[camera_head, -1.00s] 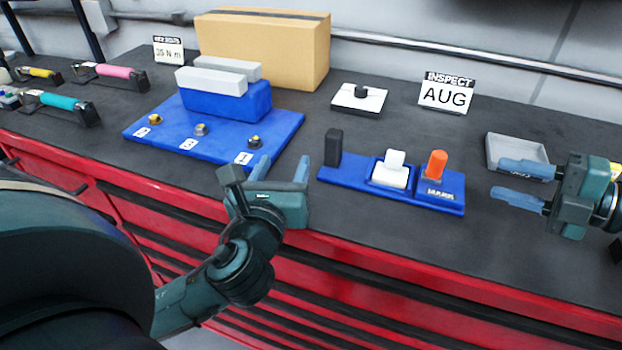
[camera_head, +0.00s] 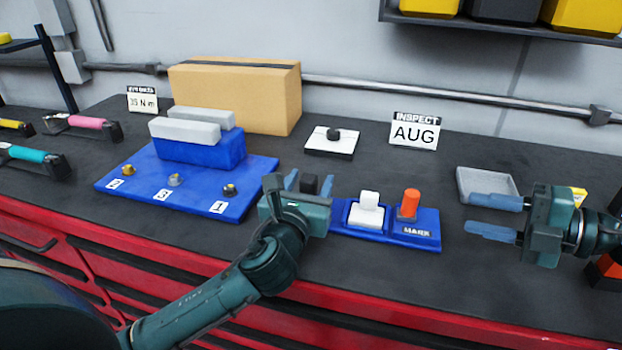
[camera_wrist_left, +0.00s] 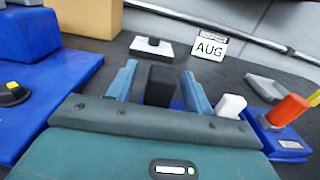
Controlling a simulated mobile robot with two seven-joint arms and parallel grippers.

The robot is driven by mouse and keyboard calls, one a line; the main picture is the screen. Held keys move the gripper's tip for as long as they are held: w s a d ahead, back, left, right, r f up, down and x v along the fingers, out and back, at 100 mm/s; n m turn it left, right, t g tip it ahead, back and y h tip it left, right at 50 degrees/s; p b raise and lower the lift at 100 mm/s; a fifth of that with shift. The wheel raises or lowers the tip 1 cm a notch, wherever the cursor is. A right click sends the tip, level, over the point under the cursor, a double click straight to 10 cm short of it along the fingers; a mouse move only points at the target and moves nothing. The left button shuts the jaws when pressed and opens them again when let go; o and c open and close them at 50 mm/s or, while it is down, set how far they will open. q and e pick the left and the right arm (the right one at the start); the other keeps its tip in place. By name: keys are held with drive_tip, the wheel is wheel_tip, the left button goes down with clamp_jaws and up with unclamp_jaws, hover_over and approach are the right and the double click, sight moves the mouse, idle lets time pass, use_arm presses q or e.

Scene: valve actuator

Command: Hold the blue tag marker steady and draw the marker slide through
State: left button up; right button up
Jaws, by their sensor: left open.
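The blue tag marker (camera_head: 418,240) lies on the bench top, with a black upright post (camera_head: 309,184) at its left end. A white slide block (camera_head: 369,202) sits in its middle, and an orange peg (camera_head: 409,203) stands at its right by the "MARK" label. My left gripper (camera_head: 308,181) is open, its fingers on either side of the black post. The left wrist view shows the post (camera_wrist_left: 160,86) between the two blue fingers, with gaps visible. My right gripper (camera_head: 492,217) is open and empty, right of the marker.
A blue fixture (camera_head: 240,202) with numbered studs and grey blocks stands left. A cardboard box (camera_head: 235,98) is behind it. A black-knobbed white plate (camera_head: 331,141), an "INSPECT AUG" sign (camera_head: 414,133) and a grey tray (camera_head: 487,181) stand behind the marker. Bare bench lies in front of the marker.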

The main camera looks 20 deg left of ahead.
use_arm(q)
drive_tip(key=shift+w+a, duration=0.1)
drive_tip(key=shift+w, duration=0.65)
drive_tip(key=shift+c, duration=0.3)
